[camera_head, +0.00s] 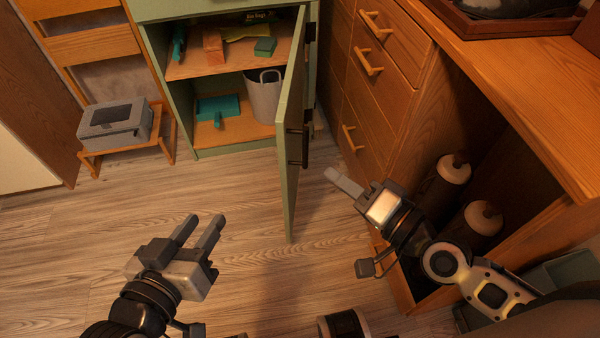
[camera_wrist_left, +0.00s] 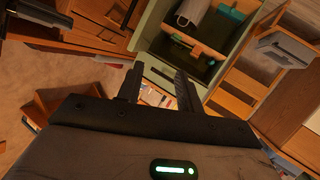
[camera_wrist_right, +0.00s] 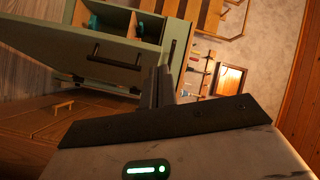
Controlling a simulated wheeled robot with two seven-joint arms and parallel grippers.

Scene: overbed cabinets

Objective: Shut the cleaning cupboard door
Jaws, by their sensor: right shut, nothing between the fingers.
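The green cleaning cupboard (camera_head: 150,48) stands at the back with its door (camera_head: 292,125) wide open, swung out toward me and seen nearly edge-on. A dark bar handle sits on the door's right face. My right gripper (camera_head: 345,182) is shut and empty, to the right of the door and apart from it. The door and its handle also show in the right wrist view (camera_wrist_right: 120,62). My left gripper (camera_head: 203,232) is open and empty, in front of the cupboard and left of the door. The cupboard interior also shows in the left wrist view (camera_wrist_left: 195,50).
Inside the cupboard are a grey bucket (camera_head: 264,98), a teal dustpan (camera_head: 217,106) and several small items. A wooden drawer unit and desk (camera_head: 385,100) stand close on the right. A grey box (camera_head: 115,125) sits on a low wooden stand at left. The floor between is clear.

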